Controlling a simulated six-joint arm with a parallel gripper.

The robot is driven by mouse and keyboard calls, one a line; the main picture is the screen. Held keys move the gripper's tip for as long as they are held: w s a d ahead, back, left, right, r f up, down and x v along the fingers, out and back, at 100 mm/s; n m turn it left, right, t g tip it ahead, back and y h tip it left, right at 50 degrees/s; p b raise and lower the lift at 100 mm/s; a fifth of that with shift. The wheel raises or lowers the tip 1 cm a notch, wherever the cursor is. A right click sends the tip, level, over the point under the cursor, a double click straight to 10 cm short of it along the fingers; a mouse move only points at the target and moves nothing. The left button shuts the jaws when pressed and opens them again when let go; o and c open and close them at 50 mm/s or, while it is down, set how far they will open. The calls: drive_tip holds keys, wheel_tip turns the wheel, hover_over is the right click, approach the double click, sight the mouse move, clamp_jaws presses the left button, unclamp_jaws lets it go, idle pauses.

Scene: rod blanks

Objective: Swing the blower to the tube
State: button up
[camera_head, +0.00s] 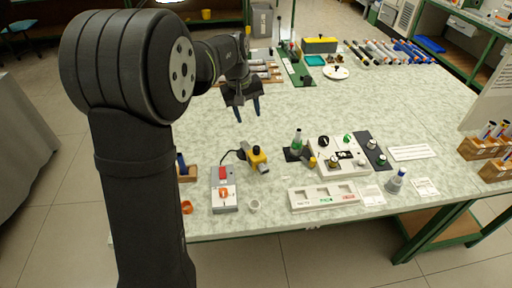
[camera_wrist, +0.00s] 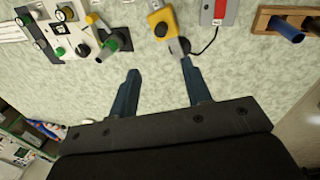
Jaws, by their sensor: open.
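The yellow blower (camera_head: 257,158), with a dark knob on top and a grey nozzle, stands on the table. It also shows in the wrist view (camera_wrist: 162,24), its nozzle just beyond my right-hand finger. A cable runs from it to a grey box with a red switch (camera_head: 223,178). A blue tube (camera_head: 181,163) sits in a wooden block behind my arm link, and shows in the wrist view (camera_wrist: 287,29). I cannot tell whether this is the task's tube. My gripper (camera_head: 249,114) is open and empty, behind the blower; its dark blue fingers (camera_wrist: 160,67) are apart.
Rods (camera_head: 385,51) lie at the back. The table's middle is clear.

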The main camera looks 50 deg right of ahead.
sight(257, 147)
drive_tip(key=f, duration=0.5)
drive_tip(key=s+d+f+n+y, duration=0.1)
drive_tip(key=f, duration=0.4)
drive_tip(key=d+f+n+t+y, duration=0.1)
drive_tip(key=f, duration=0.4)
drive_tip(key=shift+s+d+f, duration=0.25)
drive_tip(key=shift+f, duration=0.05)
clamp_jaws()
